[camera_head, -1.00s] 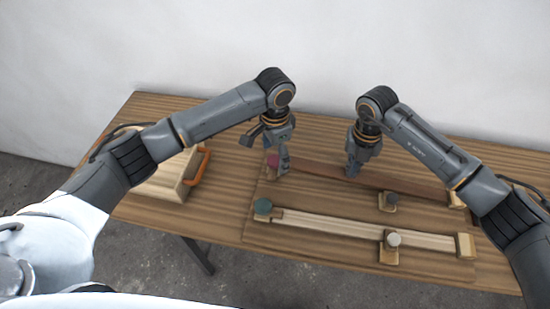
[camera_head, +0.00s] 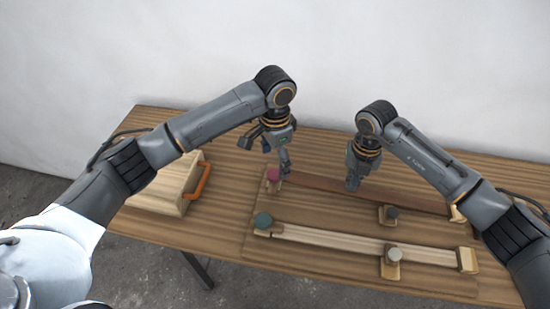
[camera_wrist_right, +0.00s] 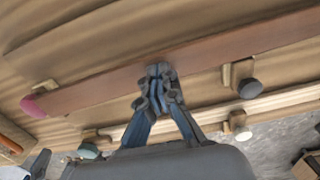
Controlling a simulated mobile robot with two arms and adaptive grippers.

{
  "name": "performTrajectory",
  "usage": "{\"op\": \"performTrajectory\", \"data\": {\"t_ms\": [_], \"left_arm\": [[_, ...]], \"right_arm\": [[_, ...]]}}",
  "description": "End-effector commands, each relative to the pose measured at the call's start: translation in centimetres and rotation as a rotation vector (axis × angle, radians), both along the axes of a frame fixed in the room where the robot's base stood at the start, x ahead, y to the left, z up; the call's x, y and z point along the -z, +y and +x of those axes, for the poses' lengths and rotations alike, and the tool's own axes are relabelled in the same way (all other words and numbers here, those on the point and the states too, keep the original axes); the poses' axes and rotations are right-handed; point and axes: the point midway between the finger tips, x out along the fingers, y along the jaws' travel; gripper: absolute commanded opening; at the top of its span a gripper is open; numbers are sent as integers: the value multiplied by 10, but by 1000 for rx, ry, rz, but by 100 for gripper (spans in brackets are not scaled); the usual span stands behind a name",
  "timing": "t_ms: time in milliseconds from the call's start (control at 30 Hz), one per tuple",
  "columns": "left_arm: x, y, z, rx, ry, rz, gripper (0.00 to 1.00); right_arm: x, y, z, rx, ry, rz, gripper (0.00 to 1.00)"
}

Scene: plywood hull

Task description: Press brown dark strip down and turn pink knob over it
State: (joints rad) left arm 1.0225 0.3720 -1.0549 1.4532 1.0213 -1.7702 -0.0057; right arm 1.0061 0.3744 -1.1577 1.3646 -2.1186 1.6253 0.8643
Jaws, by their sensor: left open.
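The brown dark strip (camera_head: 405,196) lies along the back of the wooden board; it also shows in the right wrist view (camera_wrist_right: 215,45). The pink knob (camera_head: 273,174) is at its left end, with a small pale wooden piece beside it in the right wrist view (camera_wrist_right: 45,86). I cannot tell whether that piece overlaps the strip. My right gripper (camera_head: 352,186) points down at the strip's left half; its fingertips (camera_wrist_right: 158,72) are together and appear to touch it. My left gripper (camera_head: 268,152) is open and empty, just above the pink knob, with one finger close to it.
A pale strip (camera_head: 335,240) lies nearer me, with a teal knob (camera_head: 263,220) at its left end and a white knob (camera_head: 394,254) along it. A dark grey knob (camera_head: 391,212) stands between the strips. A wooden box (camera_head: 160,195) with an orange handle (camera_head: 198,182) stands left.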

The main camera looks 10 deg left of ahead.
Motion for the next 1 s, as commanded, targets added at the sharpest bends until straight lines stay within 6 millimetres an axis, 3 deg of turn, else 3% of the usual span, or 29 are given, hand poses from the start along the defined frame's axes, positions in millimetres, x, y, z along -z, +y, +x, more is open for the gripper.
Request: {"op": "performTrajectory", "data": {"t_ms": [1000], "left_arm": [[-25,0,0,0,0,0,79]], "right_arm": [[-42,0,0,0,0,0,0]]}}
